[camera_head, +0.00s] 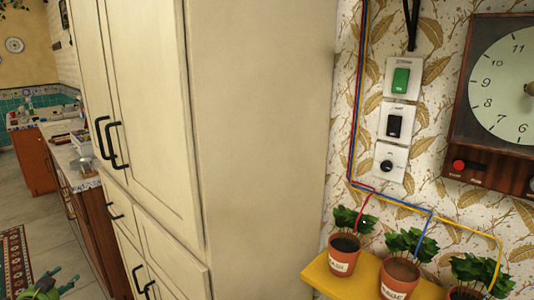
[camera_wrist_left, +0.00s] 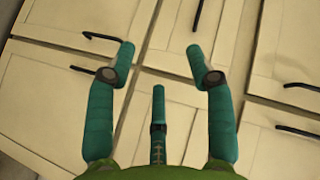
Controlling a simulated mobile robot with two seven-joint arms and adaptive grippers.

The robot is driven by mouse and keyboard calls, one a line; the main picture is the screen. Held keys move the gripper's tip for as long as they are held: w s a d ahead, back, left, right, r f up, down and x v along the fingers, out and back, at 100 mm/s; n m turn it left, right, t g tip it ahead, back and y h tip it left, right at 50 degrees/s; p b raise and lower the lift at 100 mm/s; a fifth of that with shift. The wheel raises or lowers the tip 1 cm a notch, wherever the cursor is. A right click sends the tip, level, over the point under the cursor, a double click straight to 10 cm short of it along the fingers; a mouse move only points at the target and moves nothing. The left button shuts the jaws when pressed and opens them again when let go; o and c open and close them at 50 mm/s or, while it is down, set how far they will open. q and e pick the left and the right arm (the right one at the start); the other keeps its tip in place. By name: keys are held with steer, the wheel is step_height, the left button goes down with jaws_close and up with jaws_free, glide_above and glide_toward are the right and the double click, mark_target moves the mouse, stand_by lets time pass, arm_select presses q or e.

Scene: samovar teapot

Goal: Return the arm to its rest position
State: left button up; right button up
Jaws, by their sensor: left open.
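My left gripper (camera_head: 40,287) shows at the bottom left edge of the head view, low over the floor and in front of the cabinet. In the left wrist view its green-blue fingers (camera_wrist_left: 160,62) are spread wide apart with nothing between them. The fingers point toward cream cabinet doors (camera_wrist_left: 255,45) with black handles, and I see no contact with them. My right gripper is not in either view.
A tall cream cabinet (camera_head: 262,130) fills the middle of the head view. A yellow shelf (camera_head: 330,281) with potted plants (camera_head: 345,255) is at the lower right. Switches (camera_head: 396,120) and a clock (camera_head: 505,90) hang on the wall. Open floor (camera_head: 60,235) lies left.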

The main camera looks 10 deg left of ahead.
arm_select(q)
steer(key=s+a+f+n+g+y, duration=0.1)
steer(key=s+a+f+g+y, duration=0.2)
steer(key=s+f, duration=0.6)
steer(key=s+a+f+n+g, duration=0.1)
steer(key=s+a+f+g, duration=0.35)
steer(key=s, duration=0.75)
steer(key=s+a+f+g+y, duration=0.1)
steer(key=s+a+f+g, duration=0.15)
steer(key=s, duration=0.75)
steer(key=s+a+f+g+y, duration=0.1)
steer(key=s+a+f+g, duration=0.2)
steer(key=s, duration=0.8)
steer(key=s+d+f+n+h, duration=0.1)
steer(key=s+d+f+h, duration=0.1)
steer(key=d+f, duration=0.65)
steer(key=s+d+f+n+h, duration=0.15)
steer(key=d+f, duration=0.45)
steer(key=d, duration=0.6)
steer(key=s+d+f+h, duration=0.1)
steer(key=d+f+h, duration=0.1)
steer(key=d+f, duration=0.65)
steer(key=s+d+f+n+h+p, duration=0.1)
steer(key=d+h, duration=0.2)
steer(key=d, duration=2.4)
steer(key=shift+s+d+f+h+p, duration=0.15)
steer(key=shift+s+d+h+p, duration=0.15)
steer(key=shift+s+h+p, duration=0.1)
